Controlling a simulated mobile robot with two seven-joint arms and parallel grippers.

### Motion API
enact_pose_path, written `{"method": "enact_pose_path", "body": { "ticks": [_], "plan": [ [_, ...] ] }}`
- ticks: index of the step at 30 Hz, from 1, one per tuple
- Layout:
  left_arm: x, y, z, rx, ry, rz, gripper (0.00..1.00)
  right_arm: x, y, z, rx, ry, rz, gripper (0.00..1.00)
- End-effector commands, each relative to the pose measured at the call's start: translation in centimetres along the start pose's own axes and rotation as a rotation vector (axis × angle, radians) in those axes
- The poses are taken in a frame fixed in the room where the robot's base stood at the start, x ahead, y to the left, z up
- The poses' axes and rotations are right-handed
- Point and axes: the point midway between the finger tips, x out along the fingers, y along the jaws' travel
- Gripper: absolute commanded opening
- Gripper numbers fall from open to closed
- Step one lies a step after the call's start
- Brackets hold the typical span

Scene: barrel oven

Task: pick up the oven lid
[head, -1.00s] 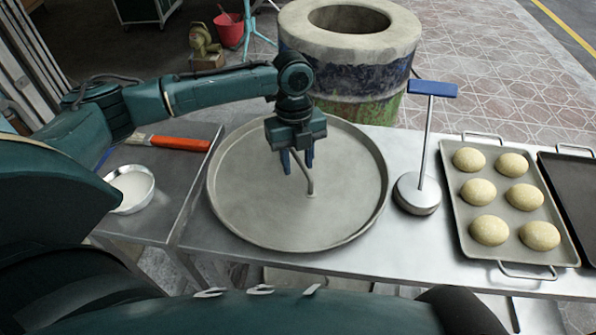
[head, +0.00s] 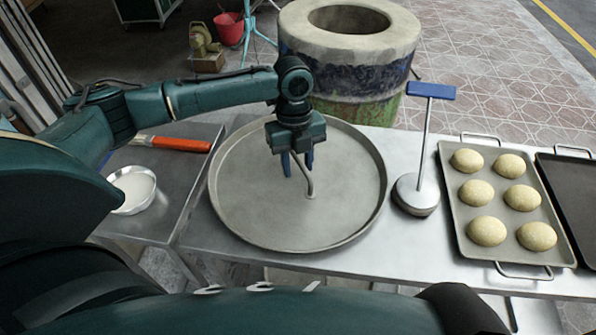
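The oven lid (head: 250,205) is a wide, round, shallow metal disc with a raised rim, lying flat on the metal table. A bent metal handle (head: 309,184) rises from its middle. My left gripper (head: 297,166) points down over the lid at the handle. Its two blue fingers are apart, and the upper part of the handle passes between them. The gripper body hides the top of the handle. My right gripper is not in view.
The barrel oven (head: 350,60) stands open behind the table. Right of the lid are a blue-handled press (head: 415,194), a tray (head: 505,248) of several dough buns and a dark tray (head: 575,195). Left are a bowl (head: 133,190) and an orange-handled brush (head: 180,144).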

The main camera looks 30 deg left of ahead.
Motion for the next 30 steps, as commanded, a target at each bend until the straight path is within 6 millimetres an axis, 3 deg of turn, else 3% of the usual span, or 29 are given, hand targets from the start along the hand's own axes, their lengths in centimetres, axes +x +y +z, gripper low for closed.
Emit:
{"method": "enact_pose_path", "body": {
  "ticks": [4, 16, 30],
  "plan": [
    [0.01, -0.01, -0.01, 0.000, 0.000, 0.000, 0.33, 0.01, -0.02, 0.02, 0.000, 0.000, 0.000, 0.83],
    [0.00, 0.00, 0.00, 0.000, 0.000, 0.000, 0.00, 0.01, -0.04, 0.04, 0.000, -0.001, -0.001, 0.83],
    [-0.15, -0.08, 0.00, 0.001, 0.000, -0.003, 0.00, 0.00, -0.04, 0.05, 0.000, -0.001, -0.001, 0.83]
  ]
}}
